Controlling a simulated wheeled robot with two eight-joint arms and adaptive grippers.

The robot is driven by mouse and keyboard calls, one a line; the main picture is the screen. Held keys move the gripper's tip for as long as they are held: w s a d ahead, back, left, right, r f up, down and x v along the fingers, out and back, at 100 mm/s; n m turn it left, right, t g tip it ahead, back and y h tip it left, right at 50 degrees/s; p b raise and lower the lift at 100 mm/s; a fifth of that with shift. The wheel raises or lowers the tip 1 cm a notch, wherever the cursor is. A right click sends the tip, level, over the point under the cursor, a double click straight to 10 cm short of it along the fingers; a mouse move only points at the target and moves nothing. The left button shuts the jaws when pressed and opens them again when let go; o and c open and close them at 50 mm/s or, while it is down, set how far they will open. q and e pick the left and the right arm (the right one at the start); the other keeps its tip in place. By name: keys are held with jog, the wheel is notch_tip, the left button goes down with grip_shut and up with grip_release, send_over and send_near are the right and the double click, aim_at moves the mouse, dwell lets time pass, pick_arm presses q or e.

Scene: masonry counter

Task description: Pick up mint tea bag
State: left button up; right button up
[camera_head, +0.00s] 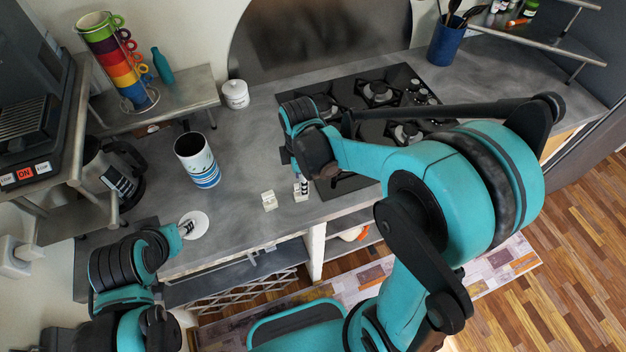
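Two small pale items that look like tea bags are on the grey counter near its front edge. The left one (269,202) stands clear of both grippers. The right one (298,197) is directly under my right gripper (303,188), whose fingers point down and partly cover it. I cannot tell which is mint, nor whether the fingers touch or hold the right one. My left gripper (187,228) is low at the counter's left front, over a white saucer (200,231); its finger opening is too small to read.
A blue-and-white striped canister (197,160) stands behind the saucer. A kettle (115,170) is at the left. A black gas hob (375,95) lies behind my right arm. A white lidded jar (235,94) stands at the back. Counter between canister and hob is clear.

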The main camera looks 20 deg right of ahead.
jog(key=shift+w+f, duration=0.15)
jog(key=shift+f, duration=0.05)
jog(key=shift+f+n, duration=0.25)
jog(key=shift+n, duration=0.05)
jog(key=f, duration=0.2)
jog(key=f+b, duration=0.1)
jog(key=f, duration=0.2)
jog(key=f+b, duration=0.1)
jog(key=f, duration=0.1)
jog(key=shift+w+a+f, duration=0.15)
jog(key=shift+w, duration=0.1)
jog(key=c, duration=0.9)
